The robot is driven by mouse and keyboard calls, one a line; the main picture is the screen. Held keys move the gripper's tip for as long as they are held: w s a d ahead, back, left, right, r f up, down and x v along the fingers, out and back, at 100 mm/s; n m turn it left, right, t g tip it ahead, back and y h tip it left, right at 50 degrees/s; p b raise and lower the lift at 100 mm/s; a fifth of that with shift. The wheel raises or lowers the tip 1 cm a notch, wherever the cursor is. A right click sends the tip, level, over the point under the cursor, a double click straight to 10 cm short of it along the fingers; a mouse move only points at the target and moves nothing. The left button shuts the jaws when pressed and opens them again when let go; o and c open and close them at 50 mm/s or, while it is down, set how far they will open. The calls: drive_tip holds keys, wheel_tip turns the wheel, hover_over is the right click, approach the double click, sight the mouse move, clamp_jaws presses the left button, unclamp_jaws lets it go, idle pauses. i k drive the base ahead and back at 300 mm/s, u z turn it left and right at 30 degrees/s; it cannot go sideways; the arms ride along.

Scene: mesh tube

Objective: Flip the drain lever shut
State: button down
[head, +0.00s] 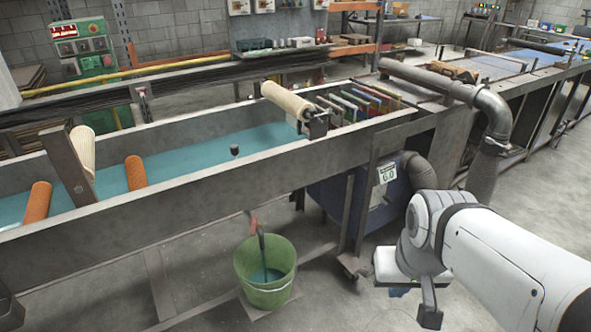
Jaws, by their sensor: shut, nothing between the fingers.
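A small red lever (253,223) sits on the drain pipe (262,244) under the long grey trough (165,206). The lever looks near upright, in line with the pipe; its exact angle is too small to tell. The pipe hangs down into a green bucket (266,292) on the floor, with blue-green liquid in it. My gripper (430,317) is at the lower right, pointing down, shut and empty. It is well to the right of the bucket and lever, touching neither.
The trough holds blue-green liquid, orange rollers (136,172) and a cream roller (286,100). A dark knob (234,150) rises by its near wall. Frame legs (158,284) stand beside the bucket.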

sight(254, 223)
drive_tip(key=u, duration=0.05)
drive_tip(key=i, duration=1.2)
drive_tip(key=u, duration=0.6)
